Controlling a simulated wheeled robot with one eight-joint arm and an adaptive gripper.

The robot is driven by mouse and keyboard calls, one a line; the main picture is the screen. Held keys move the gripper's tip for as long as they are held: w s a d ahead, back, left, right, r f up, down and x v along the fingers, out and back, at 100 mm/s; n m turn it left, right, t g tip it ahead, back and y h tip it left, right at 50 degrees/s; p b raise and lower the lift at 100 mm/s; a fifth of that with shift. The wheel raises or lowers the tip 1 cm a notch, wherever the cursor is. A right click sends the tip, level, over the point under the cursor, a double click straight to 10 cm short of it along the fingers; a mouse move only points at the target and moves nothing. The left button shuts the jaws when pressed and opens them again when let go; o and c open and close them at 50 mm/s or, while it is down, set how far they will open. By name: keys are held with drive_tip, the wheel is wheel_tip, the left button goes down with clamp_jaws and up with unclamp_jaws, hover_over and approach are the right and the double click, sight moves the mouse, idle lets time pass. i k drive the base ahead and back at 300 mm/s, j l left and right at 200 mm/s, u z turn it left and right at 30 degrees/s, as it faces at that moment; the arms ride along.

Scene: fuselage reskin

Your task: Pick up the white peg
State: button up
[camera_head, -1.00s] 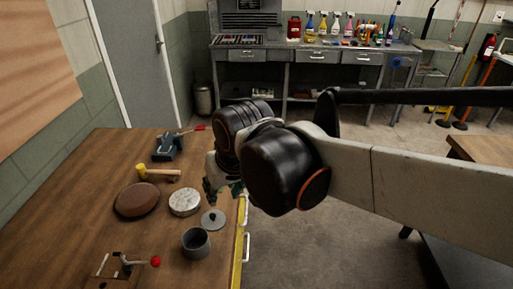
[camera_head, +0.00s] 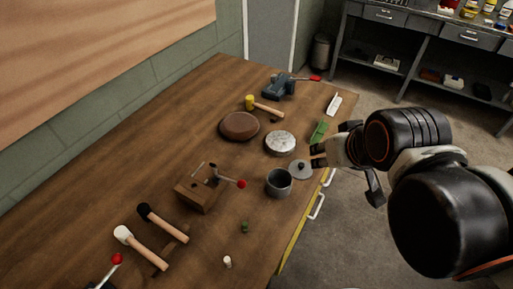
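A small white peg (camera_head: 228,262) stands on the wooden workbench near its front, at the lower middle of the head view. My gripper (camera_head: 314,156) is at the right edge of the workbench, up and to the right of the peg and well apart from it. Its two fingers look spread, with nothing visible between them. It is near a grey lid (camera_head: 300,170) and a green object (camera_head: 319,131).
A grey pot (camera_head: 279,183) and a small green peg (camera_head: 245,227) lie between my gripper and the white peg. A wooden block with a red-knobbed lever (camera_head: 199,189) and mallets (camera_head: 138,247) are to the left. Bare wood (camera_head: 210,240) surrounds the peg.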

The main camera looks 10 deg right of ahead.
sight(227, 261)
drive_tip(key=u, duration=1.45)
drive_tip(key=k+z, duration=0.1)
drive_tip(key=z, duration=0.3)
drive_tip(key=k+z, duration=0.1)
drive_tip(key=z, duration=0.3)
drive_tip(key=k+l+z, duration=0.2)
drive_tip(key=k, duration=0.3)
drive_tip(key=k+l+z, duration=0.15)
drive_tip(key=k, duration=0.3)
drive_tip(key=k+l+z, duration=0.2)
drive_tip(key=k+l, duration=0.2)
drive_tip(key=k, duration=0.05)
